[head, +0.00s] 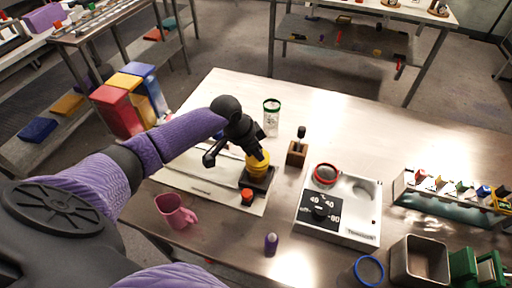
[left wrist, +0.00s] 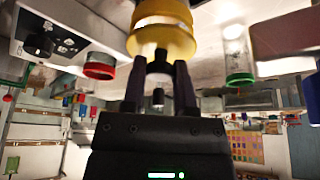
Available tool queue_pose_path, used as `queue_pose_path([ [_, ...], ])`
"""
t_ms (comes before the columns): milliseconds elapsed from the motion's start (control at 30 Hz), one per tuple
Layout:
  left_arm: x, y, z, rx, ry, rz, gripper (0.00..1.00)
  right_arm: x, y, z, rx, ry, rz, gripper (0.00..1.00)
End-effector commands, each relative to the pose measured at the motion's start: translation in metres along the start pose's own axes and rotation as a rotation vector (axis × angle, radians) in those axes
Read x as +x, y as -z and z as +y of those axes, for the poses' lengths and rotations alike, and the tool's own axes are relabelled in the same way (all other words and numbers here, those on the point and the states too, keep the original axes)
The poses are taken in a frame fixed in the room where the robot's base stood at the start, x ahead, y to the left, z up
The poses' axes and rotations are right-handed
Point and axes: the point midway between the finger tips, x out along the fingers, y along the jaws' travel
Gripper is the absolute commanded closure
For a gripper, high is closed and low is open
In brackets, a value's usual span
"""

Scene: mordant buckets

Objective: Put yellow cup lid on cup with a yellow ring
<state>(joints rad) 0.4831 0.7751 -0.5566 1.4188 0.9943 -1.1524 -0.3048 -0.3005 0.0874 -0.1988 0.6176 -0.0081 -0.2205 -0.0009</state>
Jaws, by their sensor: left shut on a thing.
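My left gripper (head: 244,146) reaches in from the left and points down over a yellow thing, most likely the yellow lid (head: 257,157). The left wrist view shows the fingers (left wrist: 159,88) closed at the lid (left wrist: 160,45), which fills the top centre. A second yellow band (left wrist: 163,10) lies just beyond the lid there, seemingly the cup's yellow ring. In the head view this lower yellow part sits over a dark block (head: 259,184). I cannot tell whether lid and ring touch, and the cup's body is mostly hidden. My right gripper is out of view.
A green-rimmed cup (head: 271,118) stands behind; a wooden block (head: 297,153) is to the right. A red-rimmed cup (head: 325,175) stands on a white device (head: 361,225). A pink jug (head: 175,212), red button (head: 247,196) and blue-rimmed cup (head: 368,270) are nearer.

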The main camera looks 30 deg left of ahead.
Motion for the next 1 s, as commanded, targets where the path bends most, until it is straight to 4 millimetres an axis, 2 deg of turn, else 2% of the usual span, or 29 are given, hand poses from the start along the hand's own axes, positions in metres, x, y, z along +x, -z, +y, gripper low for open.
queue_pose_path([
  [300,0.002,-0.001,0.0,0.001,0.0,0.0,1.0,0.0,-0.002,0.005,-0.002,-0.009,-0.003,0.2],
  [1000,0.002,-0.002,0.0,0.001,0.0,0.0,1.0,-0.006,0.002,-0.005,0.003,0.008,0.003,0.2],
])
